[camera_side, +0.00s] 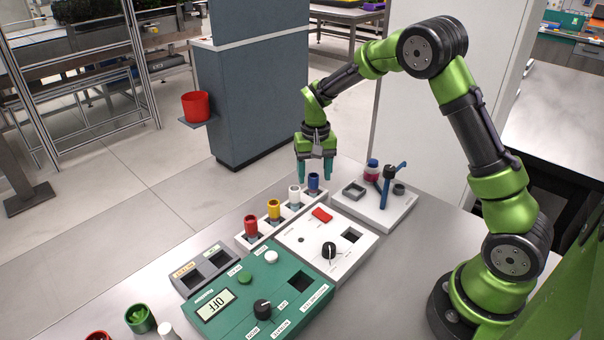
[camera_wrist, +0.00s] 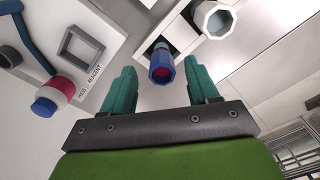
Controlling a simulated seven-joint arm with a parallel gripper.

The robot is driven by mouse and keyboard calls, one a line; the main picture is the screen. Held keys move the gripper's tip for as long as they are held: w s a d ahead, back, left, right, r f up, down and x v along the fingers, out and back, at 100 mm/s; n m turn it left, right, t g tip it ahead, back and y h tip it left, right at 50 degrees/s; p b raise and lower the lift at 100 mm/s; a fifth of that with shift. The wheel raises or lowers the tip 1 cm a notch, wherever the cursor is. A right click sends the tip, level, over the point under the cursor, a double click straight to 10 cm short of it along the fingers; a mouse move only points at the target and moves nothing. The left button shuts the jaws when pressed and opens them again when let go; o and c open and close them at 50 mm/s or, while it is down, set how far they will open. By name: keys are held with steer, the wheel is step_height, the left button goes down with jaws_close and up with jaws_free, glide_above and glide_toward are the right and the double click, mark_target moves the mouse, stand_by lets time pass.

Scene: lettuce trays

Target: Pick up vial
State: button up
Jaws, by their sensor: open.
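Vials with red (camera_side: 251,226), yellow (camera_side: 273,209), white (camera_side: 294,196) and blue (camera_side: 313,183) caps stand in a row in a light rack (camera_side: 264,236). My gripper (camera_side: 315,172) points down with teal fingers apart and empty, close to the blue vial at the row's far end. In the wrist view the blue vial (camera_wrist: 161,66) appears in the gap between the two fingertips (camera_wrist: 163,75). The white vial (camera_wrist: 214,19) is beyond, to the upper right. I cannot tell whether the fingers reach down beside the blue cap.
A white station right of my gripper holds a blue-lidded bottle with pink contents (camera_side: 371,170), a blue lever (camera_side: 388,184) and a square holder (camera_side: 354,190). A white panel (camera_side: 311,257) and a green control box reading OFF (camera_side: 232,317) lie nearer. A red bucket (camera_side: 196,107) is off the table.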

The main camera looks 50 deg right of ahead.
mark_target(314, 175)
step_height(314, 175, down, 3)
steer(key=shift+a+f, duration=0.15)
steer(key=shift+f, duration=0.05)
jaws_close()
stand_by(0.3)
steer(key=shift+r, duration=0.1)
